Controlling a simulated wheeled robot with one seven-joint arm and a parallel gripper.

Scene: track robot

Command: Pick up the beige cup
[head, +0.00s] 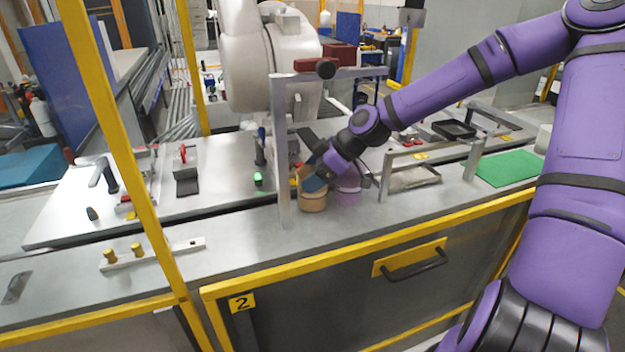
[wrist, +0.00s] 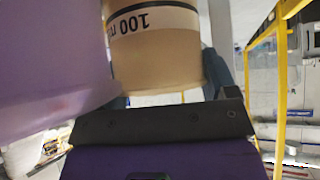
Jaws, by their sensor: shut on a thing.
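The beige cup (head: 313,201) stands at the front of the grey worktop, beneath a grey metal frame. It also shows close up in the wrist view (wrist: 157,55), with dark "100" lettering and a dark line around it. My gripper (head: 308,180) reaches down from the upper right and is shut on the beige cup. Its fingers are partly hidden by the cup. A purple cup (head: 348,193) stands right beside the beige cup, and in the wrist view it fills the left side (wrist: 50,60). I cannot tell if the cups touch.
The grey frame's upright (head: 283,150) stands just left of the cup, with its crossbar overhead. A lower metal frame (head: 432,152) stands to the right, and a green mat (head: 508,168) lies beyond it. The worktop to the left is mostly clear towards a strip with yellow pegs (head: 137,249).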

